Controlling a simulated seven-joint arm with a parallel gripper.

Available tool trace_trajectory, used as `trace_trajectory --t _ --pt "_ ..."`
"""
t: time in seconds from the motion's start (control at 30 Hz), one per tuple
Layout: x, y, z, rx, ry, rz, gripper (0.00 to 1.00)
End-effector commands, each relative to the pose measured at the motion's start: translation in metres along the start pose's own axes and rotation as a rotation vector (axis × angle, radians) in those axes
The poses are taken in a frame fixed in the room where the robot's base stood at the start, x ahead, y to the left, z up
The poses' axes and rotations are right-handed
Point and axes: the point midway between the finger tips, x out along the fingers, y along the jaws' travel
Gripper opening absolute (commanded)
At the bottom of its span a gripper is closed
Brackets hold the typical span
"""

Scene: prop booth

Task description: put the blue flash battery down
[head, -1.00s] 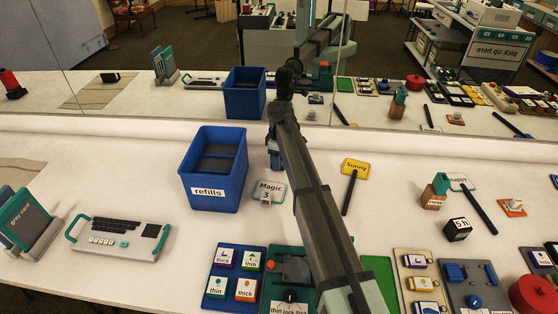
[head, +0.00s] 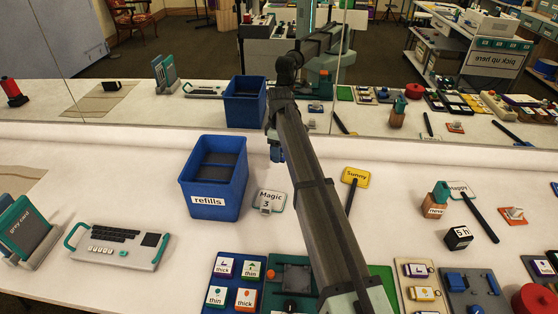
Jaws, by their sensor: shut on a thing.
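The "refills" bin (head: 214,205) stands left of my gripper. The mirror (head: 180,60) bounds the back.

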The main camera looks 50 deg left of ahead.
Motion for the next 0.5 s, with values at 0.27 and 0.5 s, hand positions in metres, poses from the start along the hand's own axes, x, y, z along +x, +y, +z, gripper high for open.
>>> trace_trajectory --t 0.27,0.5 --pt "-0.020 0.001 0.001 0.001 0.000 0.000 0.12" --pt "-0.023 0.021 0.035 0.045 0.000 0.000 0.12"
